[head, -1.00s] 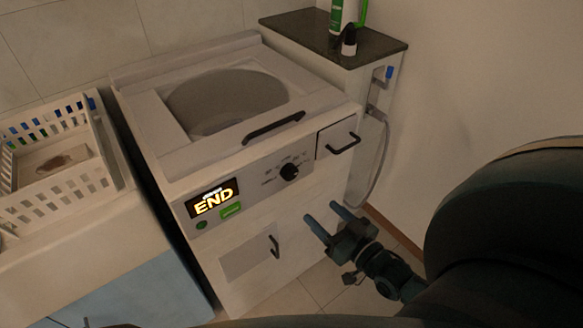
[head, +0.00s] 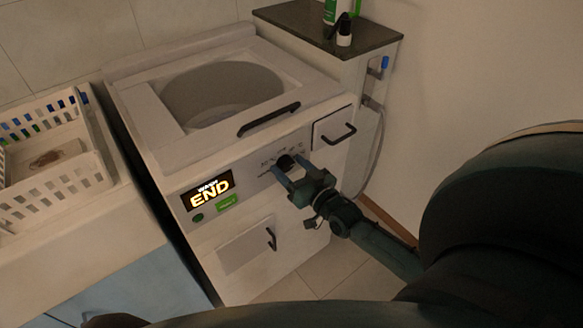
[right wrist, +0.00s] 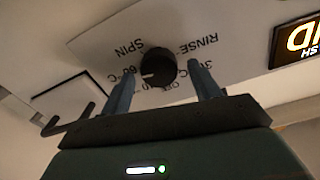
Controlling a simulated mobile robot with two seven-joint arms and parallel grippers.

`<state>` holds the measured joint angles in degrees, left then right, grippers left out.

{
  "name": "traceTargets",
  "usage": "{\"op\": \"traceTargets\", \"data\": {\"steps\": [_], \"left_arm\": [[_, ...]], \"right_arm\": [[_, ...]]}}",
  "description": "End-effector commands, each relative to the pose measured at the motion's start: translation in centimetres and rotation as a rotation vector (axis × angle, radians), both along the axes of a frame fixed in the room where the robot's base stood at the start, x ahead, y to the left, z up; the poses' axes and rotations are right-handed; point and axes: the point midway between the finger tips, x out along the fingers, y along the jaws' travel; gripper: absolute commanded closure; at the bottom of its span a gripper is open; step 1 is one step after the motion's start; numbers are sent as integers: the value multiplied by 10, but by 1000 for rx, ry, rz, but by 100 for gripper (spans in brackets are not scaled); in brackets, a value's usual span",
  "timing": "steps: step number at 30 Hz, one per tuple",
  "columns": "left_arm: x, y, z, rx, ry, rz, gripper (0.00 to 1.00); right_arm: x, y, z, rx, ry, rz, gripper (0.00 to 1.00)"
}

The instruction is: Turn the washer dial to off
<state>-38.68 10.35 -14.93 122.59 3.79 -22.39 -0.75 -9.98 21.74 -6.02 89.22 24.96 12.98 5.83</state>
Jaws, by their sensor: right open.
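The washer (head: 255,250) is a white top-loader with a sloped front panel. Its display (head: 207,190) reads "WASH END" in lit letters. The black dial (head: 285,162) is on the panel right of the display, partly covered by my right gripper in the head view. In the right wrist view the dial (right wrist: 158,69) lies between the two blue fingers, with RINSE, SPIN and temperature labels around it. My right gripper (head: 288,178) is open, its fingers on either side of the dial; I cannot tell whether they touch it. My left gripper is not in view.
A black lid handle (head: 268,119) sits above the dial. A drawer with a black handle (head: 340,134) is to its right, and a lower door handle (head: 271,238) is below. A white basket (head: 55,190) stands left. A dark-topped cabinet (head: 300,17) holds bottles at the back right.

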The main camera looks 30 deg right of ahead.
Motion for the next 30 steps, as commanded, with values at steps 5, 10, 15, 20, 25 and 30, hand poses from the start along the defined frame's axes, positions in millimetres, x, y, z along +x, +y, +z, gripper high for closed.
{"op": "traceTargets", "data": {"steps": [5, 10, 15, 20, 25, 30], "left_arm": [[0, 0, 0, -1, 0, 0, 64], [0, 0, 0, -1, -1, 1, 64], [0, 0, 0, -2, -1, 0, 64], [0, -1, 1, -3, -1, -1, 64], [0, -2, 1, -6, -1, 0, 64], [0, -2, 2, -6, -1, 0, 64]], "right_arm": [[1, 0, -1, 0, 2, 0, 38], [1, 0, -1, 0, 2, 0, 43], [1, 0, 0, 0, 1, 0, 57], [1, 0, 0, 0, 1, 0, 70], [1, 0, 0, 0, 1, 0, 83], [1, 0, 0, -9, 0, 0, 83]]}}
